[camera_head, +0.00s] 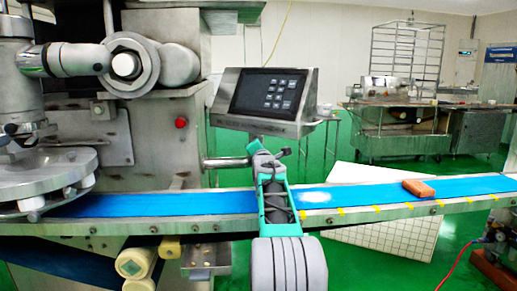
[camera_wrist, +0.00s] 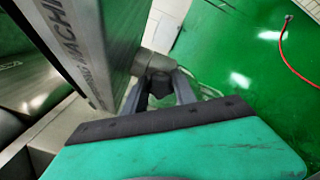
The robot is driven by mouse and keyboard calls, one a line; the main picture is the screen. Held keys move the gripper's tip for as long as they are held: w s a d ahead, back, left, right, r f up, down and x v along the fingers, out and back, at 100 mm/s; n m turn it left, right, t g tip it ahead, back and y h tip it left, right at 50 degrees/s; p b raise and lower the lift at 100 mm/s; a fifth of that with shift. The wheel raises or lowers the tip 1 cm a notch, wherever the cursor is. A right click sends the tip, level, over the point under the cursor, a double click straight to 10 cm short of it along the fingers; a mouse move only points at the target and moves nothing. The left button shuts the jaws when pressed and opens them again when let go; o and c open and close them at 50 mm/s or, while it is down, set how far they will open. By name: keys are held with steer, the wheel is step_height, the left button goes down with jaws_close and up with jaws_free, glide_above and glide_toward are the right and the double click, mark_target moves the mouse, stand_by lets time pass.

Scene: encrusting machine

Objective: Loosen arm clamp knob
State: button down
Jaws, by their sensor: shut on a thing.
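The control panel (camera_head: 268,95) stands on its support arm above the conveyor, its dark screen facing me. A horizontal metal bar (camera_head: 226,163) of the machine runs to my gripper (camera_head: 268,152) just below the panel. In the wrist view, my gripper (camera_wrist: 160,92) has its two fingers closed on either side of the dark arm clamp knob (camera_wrist: 160,84). The knob sits at the end of a grey cylindrical clamp (camera_wrist: 159,64) beside the panel's metal housing (camera_wrist: 82,45). In the head view my gripper and wrist hide the knob. Whether it is loosened cannot be told.
The blue conveyor belt (camera_head: 365,194) passes under my arm, with an orange-brown block (camera_head: 419,188) on it at the right. A metal tray (camera_head: 206,259) hangs below at left. The round turntable (camera_head: 45,172) is far left. Green floor lies beyond; a red hose (camera_wrist: 284,55) is on it.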

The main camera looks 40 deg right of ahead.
stand_by(0.4)
steer(key=c, duration=1)
jaws_free()
steer(key=shift+s, duration=0.1)
steer(key=v, duration=0.7)
steer(key=shift+s+a+p, duration=0.25)
steer(key=shift+p, duration=0.15)
